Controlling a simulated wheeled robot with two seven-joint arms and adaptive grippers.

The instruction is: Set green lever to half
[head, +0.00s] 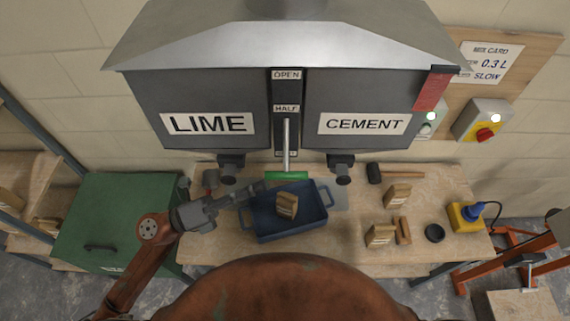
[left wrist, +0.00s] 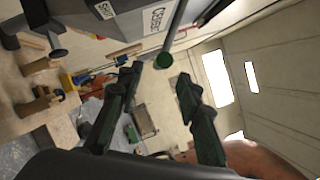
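The green lever (head: 286,176) is a horizontal green bar on a grey rod, hanging below the slotted plate between the LIME and CEMENT hoppers. The plate reads OPEN at the top and HALF in the middle; the lowest label is partly hidden by the rod. The bar sits below all the labels. My left gripper (head: 258,188) is just left of and slightly below the bar, pointing right. In the left wrist view, the left gripper (left wrist: 160,80) is open, with the bar's round green end (left wrist: 163,61) showing between its fingertips. No grip shows. My right gripper is not visible.
A blue tub (head: 290,225) holding a tan block stands on the bench under the lever. Two dark spouts (head: 342,168) (head: 230,168) flank the lever. A mallet (head: 393,171), tan blocks and a yellow tool (head: 466,216) lie to the right. A green chest (head: 125,215) stands left.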

